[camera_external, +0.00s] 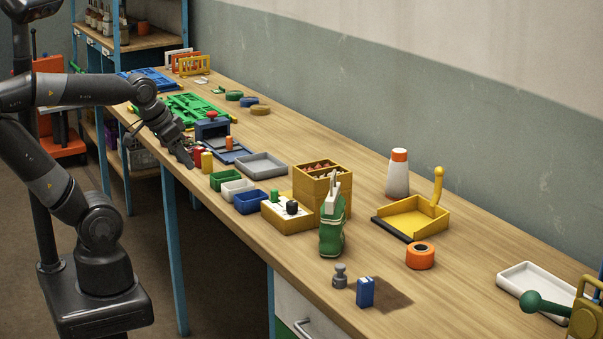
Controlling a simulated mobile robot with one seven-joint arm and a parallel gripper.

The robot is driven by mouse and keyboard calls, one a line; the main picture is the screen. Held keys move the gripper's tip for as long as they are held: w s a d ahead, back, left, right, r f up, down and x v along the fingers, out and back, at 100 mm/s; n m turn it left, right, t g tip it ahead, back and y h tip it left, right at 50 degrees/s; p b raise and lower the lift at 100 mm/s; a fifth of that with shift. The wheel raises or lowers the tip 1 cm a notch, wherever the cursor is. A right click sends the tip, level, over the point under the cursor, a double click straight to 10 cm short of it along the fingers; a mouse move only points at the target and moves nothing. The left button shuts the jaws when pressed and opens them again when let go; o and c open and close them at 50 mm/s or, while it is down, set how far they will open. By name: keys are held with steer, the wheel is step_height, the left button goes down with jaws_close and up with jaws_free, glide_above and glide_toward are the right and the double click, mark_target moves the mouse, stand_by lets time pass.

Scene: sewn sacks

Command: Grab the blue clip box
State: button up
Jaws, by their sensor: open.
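A small upright blue box (365,293) with a white mark on top stands near the front edge of the bench, right of centre; it looks like the blue clip box, though its label is too small to read. My gripper (188,160) is at the far left part of the bench, pointing down and to the right, well away from this box. It is open, and I see nothing held in it. It is close to the red and yellow small containers (207,162).
A grey metal weight (340,276) stands just left of the blue box. An orange tape roll (420,256) and yellow dustpan (415,218) lie farther back. Small bins, including a blue one (250,203), line the front edge.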

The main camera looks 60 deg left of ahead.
steer(key=w+d+r+g+h, duration=0.2)
steer(key=w+d+r, duration=0.3)
steer(key=w+d, duration=0.5)
steer(key=m+g+y, duration=0.1)
steer(key=g+y, duration=0.1)
steer(key=g, duration=0.2)
glide_above(366, 280)
step_height(366, 280, down, 12)
step_height(366, 280, down, 4)
steer(key=shift+s+d+f, duration=0.1)
steer(key=shift+d+f, duration=0.05)
steer(key=shift+f, duration=0.1)
step_height(366, 280, down, 6)
steer(key=shift+f, duration=0.25)
steer(key=c, duration=1.1)
